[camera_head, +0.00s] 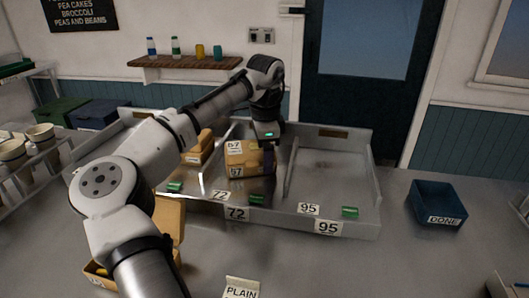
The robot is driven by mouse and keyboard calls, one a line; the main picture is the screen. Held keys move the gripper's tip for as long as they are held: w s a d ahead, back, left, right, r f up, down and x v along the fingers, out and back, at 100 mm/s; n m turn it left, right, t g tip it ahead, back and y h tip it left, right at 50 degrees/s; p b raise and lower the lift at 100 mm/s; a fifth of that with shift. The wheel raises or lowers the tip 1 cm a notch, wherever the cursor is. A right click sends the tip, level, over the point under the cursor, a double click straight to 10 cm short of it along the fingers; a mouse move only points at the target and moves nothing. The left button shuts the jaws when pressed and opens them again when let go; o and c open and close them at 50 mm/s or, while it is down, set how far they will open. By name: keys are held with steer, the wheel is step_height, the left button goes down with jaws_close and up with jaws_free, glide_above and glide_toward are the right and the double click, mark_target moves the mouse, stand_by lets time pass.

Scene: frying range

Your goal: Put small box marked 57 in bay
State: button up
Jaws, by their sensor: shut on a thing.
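A small tan box marked 57 (248,158) shows in the head view, in or just above the middle bay (236,204), whose front carries a 72 label. The box has two 57 labels, one above the other. My gripper (265,143) comes down from above at the box's right rear and is shut on it. The fingertips are mostly hidden. I cannot tell whether the box touches the bay floor. The right bay (325,180), marked 95, holds no box. The left bay is partly hidden by my arm, and its label is out of sight.
Tan boxes (196,152) stand in the left bay. An open tan carton (168,215) is partly behind my arm at the front. A blue DONE bin (438,200) stands at the right. Low dividers separate the bays. A PLAIN card (241,289) lies in front.

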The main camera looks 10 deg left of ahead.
steer(key=o, duration=1)
steer(key=shift+f, duration=0.1)
steer(key=shift+o, duration=0.2)
steer(key=r, duration=1.2)
steer(key=shift+s+d+r, duration=0.1)
steer(key=shift+s+r, duration=0.05)
steer(key=shift+s, duration=0.1)
